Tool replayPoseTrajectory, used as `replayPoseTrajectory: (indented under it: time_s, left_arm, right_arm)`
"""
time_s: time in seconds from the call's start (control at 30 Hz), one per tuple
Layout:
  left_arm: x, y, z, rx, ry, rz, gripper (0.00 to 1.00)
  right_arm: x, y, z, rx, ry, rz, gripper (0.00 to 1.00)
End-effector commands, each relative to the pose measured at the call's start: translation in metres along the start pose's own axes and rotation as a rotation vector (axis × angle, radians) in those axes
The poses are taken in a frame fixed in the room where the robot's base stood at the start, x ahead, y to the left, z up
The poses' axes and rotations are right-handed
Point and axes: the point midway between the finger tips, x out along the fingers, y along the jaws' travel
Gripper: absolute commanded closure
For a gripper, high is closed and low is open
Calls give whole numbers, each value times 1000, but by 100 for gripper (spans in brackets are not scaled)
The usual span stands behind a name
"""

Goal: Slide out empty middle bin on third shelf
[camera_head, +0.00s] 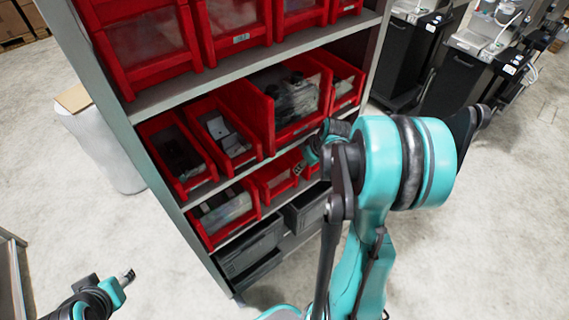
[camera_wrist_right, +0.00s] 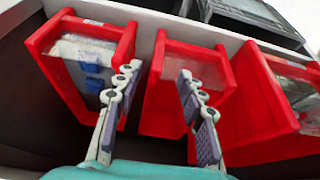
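The third shelf row holds red bins. The middle red bin (camera_head: 277,180) looks empty in the head view, and it also shows between my fingers in the right wrist view (camera_wrist_right: 160,107). My right gripper (camera_wrist_right: 158,76) is open, with one finger toward each side of this bin's front. Whether the fingers touch the bin cannot be told. In the head view my right gripper (camera_head: 304,163) is beside the row, partly hidden by my arm. My left gripper (camera_head: 128,276) is low at the left, away from the shelf; its finger opening is too small to tell.
A neighbouring red bin (camera_wrist_right: 82,68) holds blue items. The other neighbour (camera_head: 222,212) holds greyish contents. Larger red bins (camera_head: 230,137) fill the shelf above, and grey bins (camera_head: 250,247) stand below. A white cylinder (camera_head: 105,150) stands left of the shelf. The floor in front is clear.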

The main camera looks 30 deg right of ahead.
Motion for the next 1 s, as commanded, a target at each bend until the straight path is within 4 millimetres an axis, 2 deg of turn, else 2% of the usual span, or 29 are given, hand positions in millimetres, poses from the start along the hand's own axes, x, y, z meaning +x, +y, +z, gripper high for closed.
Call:
replayPoseTrajectory:
  time_s: [0.47,0.57,0.8,1.0]
  left_arm:
    - [1,0,1,0,0,0,60]
    - [5,0,4,0,0,0,60]
    - [17,0,12,0,0,0,60]
    - [23,0,17,0,0,0,60]
  right_arm:
    - [6,3,1,-1,-1,-2,60]
    - [16,3,2,-2,-1,-2,60]
    - [54,3,2,-1,-1,-2,60]
    - [75,3,2,-2,-1,-2,60]
